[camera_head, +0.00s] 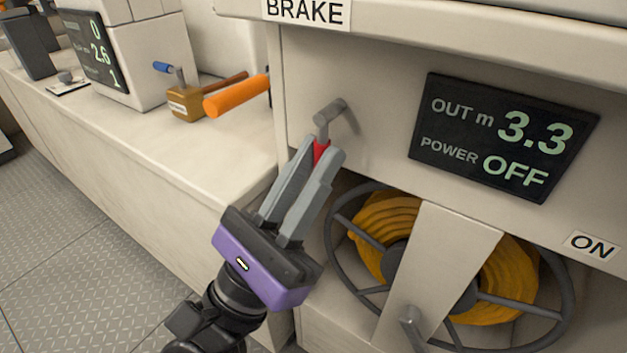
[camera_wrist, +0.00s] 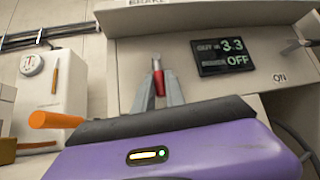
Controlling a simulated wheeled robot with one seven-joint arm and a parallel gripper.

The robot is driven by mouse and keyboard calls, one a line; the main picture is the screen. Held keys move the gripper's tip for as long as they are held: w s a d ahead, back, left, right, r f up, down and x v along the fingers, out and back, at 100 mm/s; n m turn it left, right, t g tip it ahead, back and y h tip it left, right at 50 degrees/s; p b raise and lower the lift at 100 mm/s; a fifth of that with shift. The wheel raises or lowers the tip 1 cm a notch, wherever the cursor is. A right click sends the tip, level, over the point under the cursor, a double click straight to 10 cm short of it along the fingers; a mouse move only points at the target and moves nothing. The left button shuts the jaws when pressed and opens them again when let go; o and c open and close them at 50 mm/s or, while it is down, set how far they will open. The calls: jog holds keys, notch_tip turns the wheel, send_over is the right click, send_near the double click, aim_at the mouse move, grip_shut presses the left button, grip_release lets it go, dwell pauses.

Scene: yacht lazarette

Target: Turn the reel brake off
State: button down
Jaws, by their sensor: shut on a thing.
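The reel brake lever has a grey metal pivot (camera_head: 330,112) and a red grip (camera_head: 320,150), on the pale panel under the BRAKE label (camera_head: 305,12). The lever hangs down from its pivot, leaning slightly left. My gripper (camera_head: 325,152) is shut on the red grip from below; its grey fingers lie on either side and hide part of it. In the wrist view the red grip (camera_wrist: 160,82) shows between the fingertips. The reel (camera_head: 385,235) with yellow hose or line sits below, behind a pale bracket.
A black display (camera_head: 503,137) right of the lever reads OUT m 3.3 and POWER OFF. An ON label (camera_head: 592,246) and another grey lever (camera_head: 411,325) are lower right. An orange handle (camera_head: 237,97) and a brown padlock-like block (camera_head: 187,103) lie on the left bench.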

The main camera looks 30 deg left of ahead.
dwell(0.4)
jog(key=c, duration=1.4)
grip_release()
jog(key=shift+p+v, duration=0.55)
jog(key=shift+v, duration=3.4)
jog(key=shift+a, duration=0.1)
